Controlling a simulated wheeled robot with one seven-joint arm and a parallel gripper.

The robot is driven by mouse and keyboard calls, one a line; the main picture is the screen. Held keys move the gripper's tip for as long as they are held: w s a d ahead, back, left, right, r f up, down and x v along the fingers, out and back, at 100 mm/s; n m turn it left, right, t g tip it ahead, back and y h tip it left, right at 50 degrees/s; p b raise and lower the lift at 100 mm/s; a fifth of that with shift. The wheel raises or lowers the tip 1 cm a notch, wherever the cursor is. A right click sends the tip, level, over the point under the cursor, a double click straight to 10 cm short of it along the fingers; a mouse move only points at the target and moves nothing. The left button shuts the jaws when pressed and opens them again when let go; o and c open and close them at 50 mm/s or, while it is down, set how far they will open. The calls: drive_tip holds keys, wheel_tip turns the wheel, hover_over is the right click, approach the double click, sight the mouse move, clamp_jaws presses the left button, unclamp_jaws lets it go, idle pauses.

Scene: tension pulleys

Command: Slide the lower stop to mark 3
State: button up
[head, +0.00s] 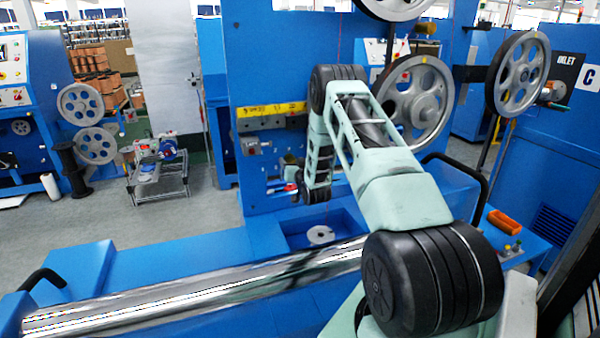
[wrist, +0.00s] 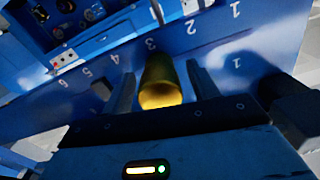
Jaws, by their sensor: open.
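In the wrist view, a brass-yellow cylinder (wrist: 159,84), apparently the knob of a stop, points toward the camera. My gripper (wrist: 160,71) is open, with one dark finger on each side of the cylinder and gaps showing between. Behind it, a blue panel (wrist: 215,30) carries a slanting row of white numbers from 1 to 6. The cylinder appears below the mark 3 (wrist: 150,44) in the picture. The stop's body and exact contact with the panel are hidden. In the head view, my gripper (head: 313,192) is small beside the blue machine panel, partly covered by my arm.
A yellow scale strip (head: 270,110) with a grey bar runs across the machine panel (head: 290,65). Large grey pulley wheels (head: 412,103) stand right of it. A shiny roller (head: 200,291) lies across the front. Grey floor is open at left.

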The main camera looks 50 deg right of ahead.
drive_tip(key=b+v, duration=0.3)
drive_tip(key=v, duration=1.4)
idle(0.3)
drive_tip(key=w+a+r+n+g+y, duration=0.1)
drive_tip(key=w+a+n+g+y, duration=0.25)
drive_tip(key=a, duration=0.85)
drive_tip(key=w+a+r+n+y, duration=0.15)
drive_tip(key=w+a+y, duration=0.4)
drive_tip(key=a, duration=0.65)
drive_tip(key=s+a+r+n+g+y, duration=0.1)
drive_tip(key=s+a+n+g, duration=0.2)
drive_tip(key=a, duration=0.8)
drive_tip(key=s+a+r+n+g+y, duration=0.25)
drive_tip(key=s+a+n+g, duration=0.2)
drive_tip(key=s+a, duration=0.8)
drive_tip(key=s+a+r+n+g+h, duration=0.1)
drive_tip(key=s+g, duration=0.1)
drive_tip(key=s, duration=0.6)
drive_tip(key=s+a+r+n+g+h, duration=0.1)
drive_tip(key=s+a+r+n+g, duration=0.1)
drive_tip(key=s, duration=0.6)
drive_tip(key=shift+s+r+h, duration=0.2)
drive_tip(key=shift+s+h, duration=0.15)
drive_tip(key=shift+s, duration=0.05)
drive_tip(key=shift+a, duration=0.1)
